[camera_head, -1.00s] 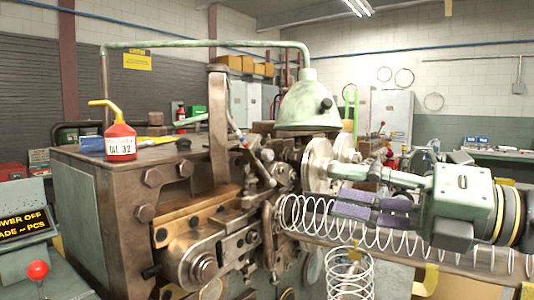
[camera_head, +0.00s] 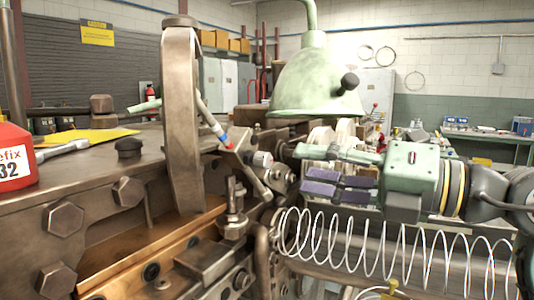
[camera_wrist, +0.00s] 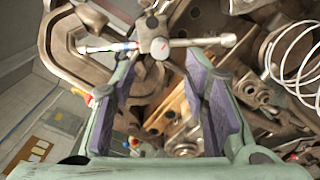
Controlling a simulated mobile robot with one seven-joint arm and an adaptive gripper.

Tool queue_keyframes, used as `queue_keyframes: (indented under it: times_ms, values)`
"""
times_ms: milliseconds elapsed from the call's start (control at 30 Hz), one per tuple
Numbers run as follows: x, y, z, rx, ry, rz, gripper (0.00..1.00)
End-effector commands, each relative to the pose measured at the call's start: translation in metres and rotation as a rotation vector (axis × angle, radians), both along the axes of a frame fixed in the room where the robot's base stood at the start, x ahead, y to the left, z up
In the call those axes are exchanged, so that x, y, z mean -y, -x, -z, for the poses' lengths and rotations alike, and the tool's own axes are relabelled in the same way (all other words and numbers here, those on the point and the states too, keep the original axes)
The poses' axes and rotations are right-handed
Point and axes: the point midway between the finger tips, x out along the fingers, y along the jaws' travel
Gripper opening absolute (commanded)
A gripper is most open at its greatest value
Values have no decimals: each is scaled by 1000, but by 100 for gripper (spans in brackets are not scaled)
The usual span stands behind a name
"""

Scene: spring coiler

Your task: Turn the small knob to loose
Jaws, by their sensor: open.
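A small knob (camera_head: 262,159) with a pale round face sits on the machine's linkage, beside a slanted lever with blue and red bands (camera_head: 213,124). I cannot read any loose or tight marking. My gripper (camera_head: 304,172) is open and empty, to the right of the knob and apart from it. In the wrist view, my gripper (camera_wrist: 160,68) has its purple pads spread wide, with the linkage beyond them.
A tall curved metal arm (camera_head: 183,115) rises left of the knob. A green lamp hood (camera_head: 317,85) hangs above my gripper. A long wire spring (camera_head: 375,243) runs below it. A red oil bottle (camera_head: 12,155) and a wrench (camera_head: 62,149) are on the machine top at left.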

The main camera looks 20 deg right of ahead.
Motion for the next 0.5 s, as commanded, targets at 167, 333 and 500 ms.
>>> queue_keyframes:
  times_ms: [167,333,500]
  values:
    - [-26,-26,-4,-1,0,-3,41]
    - [-44,-44,-3,-2,-1,-2,41]
    - [-53,-54,-1,-1,0,-1,41]
